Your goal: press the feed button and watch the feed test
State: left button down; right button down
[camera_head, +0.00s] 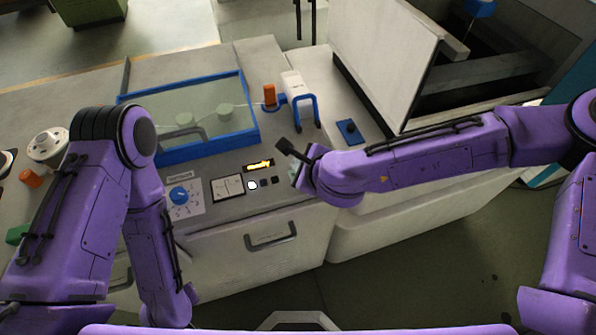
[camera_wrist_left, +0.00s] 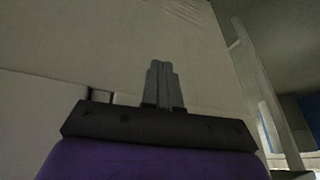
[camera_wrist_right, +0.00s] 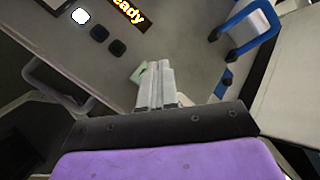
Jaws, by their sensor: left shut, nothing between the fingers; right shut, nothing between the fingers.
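The control panel at the front of the machine has a lit white button (camera_head: 252,185) and two dark buttons (camera_head: 264,183); no label on them is readable. The white button (camera_wrist_right: 80,16) and dark buttons (camera_wrist_right: 99,33) also show in the right wrist view. A lit display (camera_head: 258,165) sits above them; in the right wrist view it ends in "eady" (camera_wrist_right: 127,12). My right gripper (camera_head: 284,146) is shut and empty, right of the buttons and apart from them. My left gripper (camera_wrist_left: 160,66) is shut and empty before a pale surface; the head view does not show its fingers.
Left of the buttons are a gauge (camera_head: 228,187) and a blue knob (camera_head: 179,195). A blue-framed clear cover (camera_head: 205,147) lies behind them. An orange spool (camera_head: 269,95) and a blue handle (camera_head: 316,110) stand behind my right gripper. A pale green item (camera_wrist_right: 138,75) shows beyond its fingers.

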dwell(0.8)
jog(key=shift+f, duration=0.4)
jog(key=shift+f+b, duration=0.4)
jog(key=shift+b, duration=0.1)
dwell(0.5)
jog(key=shift+r+p, duration=0.8)
notch_tip(320, 180, up, 5)
jog(key=p, duration=0.5)
jog(key=shift+r, duration=0.15)
